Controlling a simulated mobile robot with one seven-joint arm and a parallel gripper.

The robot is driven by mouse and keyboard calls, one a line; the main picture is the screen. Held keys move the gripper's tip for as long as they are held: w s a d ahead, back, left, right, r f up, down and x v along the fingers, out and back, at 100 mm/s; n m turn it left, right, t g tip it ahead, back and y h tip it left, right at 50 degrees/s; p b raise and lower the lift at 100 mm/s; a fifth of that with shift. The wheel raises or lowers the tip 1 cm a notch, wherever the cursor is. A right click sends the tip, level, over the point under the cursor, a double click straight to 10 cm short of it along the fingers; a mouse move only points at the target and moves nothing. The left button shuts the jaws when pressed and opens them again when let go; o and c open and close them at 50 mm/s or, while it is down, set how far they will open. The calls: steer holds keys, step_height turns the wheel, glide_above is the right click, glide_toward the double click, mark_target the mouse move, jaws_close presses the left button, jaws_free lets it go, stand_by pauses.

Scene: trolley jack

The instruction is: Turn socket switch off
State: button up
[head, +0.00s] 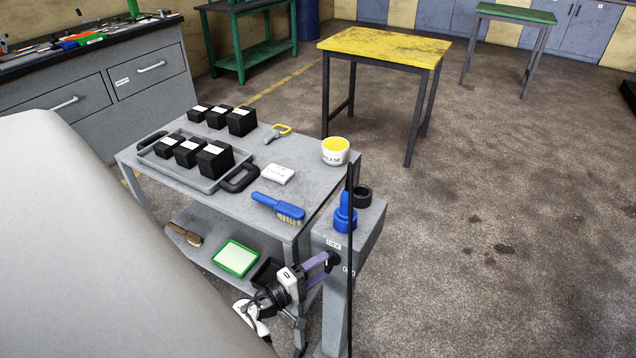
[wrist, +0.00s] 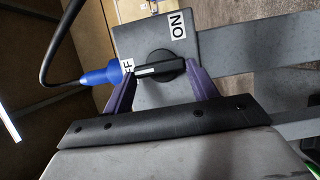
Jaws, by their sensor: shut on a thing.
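The socket switch is a round black knob with a bar-shaped handle (wrist: 160,69) on a grey post (head: 366,232). In the wrist view the bar lies crosswise, its left end by the partly covered OFF label (wrist: 127,66). The ON label (wrist: 177,25) is above the knob. My gripper (wrist: 160,74) has its purple fingers on both ends of the bar and is shut on it. In the head view my gripper (head: 331,260) is at the post's left side, and the knob is hidden there. A blue plug (head: 345,212) sits on the post.
A grey trolley (head: 313,178) stands close left of the post, with black boxes, a blue brush (head: 277,206) and a white grease tub (head: 335,151) on top. A black cable (head: 350,300) hangs along the post. The floor to the right is open.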

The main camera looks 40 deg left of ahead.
stand_by(0.4)
steer(key=o, duration=1)
steer(key=shift+s, duration=0.1)
steer(key=s+a+b, duration=0.2)
steer(key=s+b, duration=0.1)
steer(key=s, duration=1)
steer(key=shift+s+b, duration=0.25)
steer(key=shift+b, duration=0.15)
steer(key=shift+a, duration=0.1)
